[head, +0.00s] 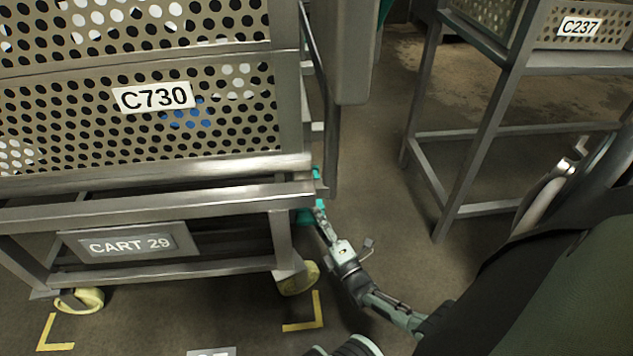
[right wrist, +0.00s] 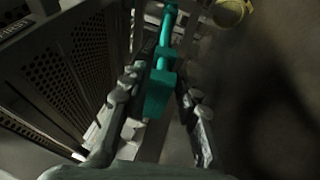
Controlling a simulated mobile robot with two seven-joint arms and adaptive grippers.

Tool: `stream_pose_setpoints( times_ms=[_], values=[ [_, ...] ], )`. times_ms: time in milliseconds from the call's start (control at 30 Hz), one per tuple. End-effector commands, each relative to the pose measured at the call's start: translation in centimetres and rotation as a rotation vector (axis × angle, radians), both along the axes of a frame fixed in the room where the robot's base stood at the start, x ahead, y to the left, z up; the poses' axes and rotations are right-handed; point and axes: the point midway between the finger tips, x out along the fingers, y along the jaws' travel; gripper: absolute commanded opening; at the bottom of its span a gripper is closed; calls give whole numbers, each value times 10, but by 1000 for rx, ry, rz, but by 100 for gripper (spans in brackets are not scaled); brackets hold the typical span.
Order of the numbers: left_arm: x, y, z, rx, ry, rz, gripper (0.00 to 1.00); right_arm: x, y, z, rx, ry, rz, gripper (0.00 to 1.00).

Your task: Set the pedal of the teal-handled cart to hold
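The cart with the plate CART 29 (head: 130,244) stands at the left of the head view on yellow-wheeled casters. A teal part low at its right side (head: 304,215), apparently the pedal, is partly hidden by the cart's leg and my gripper. In the right wrist view the teal part (right wrist: 157,93) is a long bar with a blocky end. My right gripper (head: 318,208) reaches it from the lower right. In the right wrist view its fingers (right wrist: 156,85) are apart, one on each side of the teal part, with a gap at the right finger. Contact at the left finger is unclear. My left gripper is not in view.
A perforated basket labelled C730 (head: 225,148) sits on the cart. A second frame (head: 480,145) with a C237 basket stands at the upper right. Yellow floor marks (head: 305,326) lie by the cart's front casters. Floor between the frames is clear.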

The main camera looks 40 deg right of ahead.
Motion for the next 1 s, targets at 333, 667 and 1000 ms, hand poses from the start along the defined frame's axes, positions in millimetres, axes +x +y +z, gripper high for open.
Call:
stream_pose_setpoints(
  times_ms=[333,667,1000],
  values=[
    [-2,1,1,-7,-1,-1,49,-10,3,-3,1,2,2,31],
    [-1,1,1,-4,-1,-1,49,-74,12,-17,1,3,1,31],
    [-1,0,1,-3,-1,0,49,-114,18,-24,1,0,1,31]
  ],
)
